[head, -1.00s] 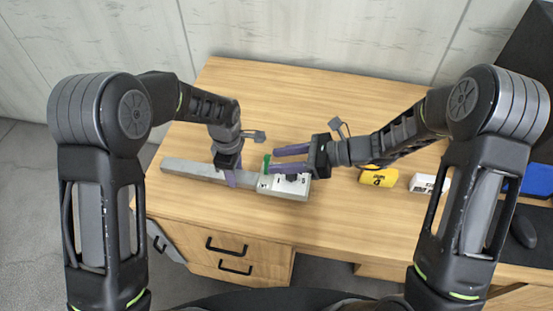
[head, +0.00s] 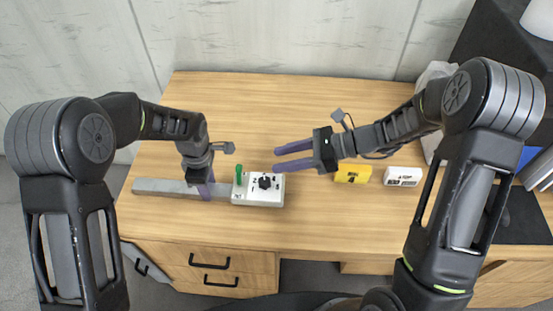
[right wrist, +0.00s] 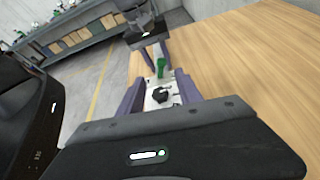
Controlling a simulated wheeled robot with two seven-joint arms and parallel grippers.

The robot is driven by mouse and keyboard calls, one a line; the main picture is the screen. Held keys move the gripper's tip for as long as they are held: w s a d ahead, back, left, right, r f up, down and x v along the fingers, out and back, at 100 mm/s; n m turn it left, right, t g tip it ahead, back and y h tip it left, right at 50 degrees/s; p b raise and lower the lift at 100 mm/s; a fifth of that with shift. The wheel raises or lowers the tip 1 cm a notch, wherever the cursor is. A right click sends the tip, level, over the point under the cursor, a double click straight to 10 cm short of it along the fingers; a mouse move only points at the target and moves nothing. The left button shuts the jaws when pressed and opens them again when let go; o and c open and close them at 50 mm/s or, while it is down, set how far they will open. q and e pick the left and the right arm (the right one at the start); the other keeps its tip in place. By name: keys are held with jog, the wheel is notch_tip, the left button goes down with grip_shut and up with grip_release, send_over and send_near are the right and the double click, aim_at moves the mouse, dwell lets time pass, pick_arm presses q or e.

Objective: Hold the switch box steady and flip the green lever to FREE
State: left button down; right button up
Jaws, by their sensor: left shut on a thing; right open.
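The white switch box (head: 258,199) lies near the table's front edge, at the right end of a long grey bar (head: 165,187). It carries a black knob (head: 265,183) with markings around it and a green lever (head: 239,176) at its left end. The lever stands upright. My left gripper (head: 206,192) is shut on the grey bar just left of the box. My right gripper (head: 277,160) is open and empty, to the upper right of the box and apart from it. In the right wrist view the box shows between its fingers, with the green lever (right wrist: 161,67) beyond.
A yellow block (head: 352,173) and a white box (head: 402,176) with dark print sit to the right on the wooden table (head: 270,115). Drawers with black handles are below the front edge. The table's middle and back are clear.

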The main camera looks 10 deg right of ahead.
jog(key=shift+v, duration=2.1)
jog(key=shift+w+d, duration=0.1)
jog(key=shift+w, duration=0.1)
jog(key=v, duration=1.2)
jog(key=shift+s, duration=0.1)
jog(key=w+a+f+m, duration=0.1)
jog(key=w+a+f, duration=0.1)
jog(key=a, duration=0.4)
jog(key=w+a+f+m+g, duration=0.1)
jog(key=w+a+f, duration=0.1)
jog(key=a+f, duration=0.2)
jog(key=shift+w+a+g+y, duration=0.3)
jog(key=shift+w+a, duration=0.05)
jog(key=shift+a, duration=1.45)
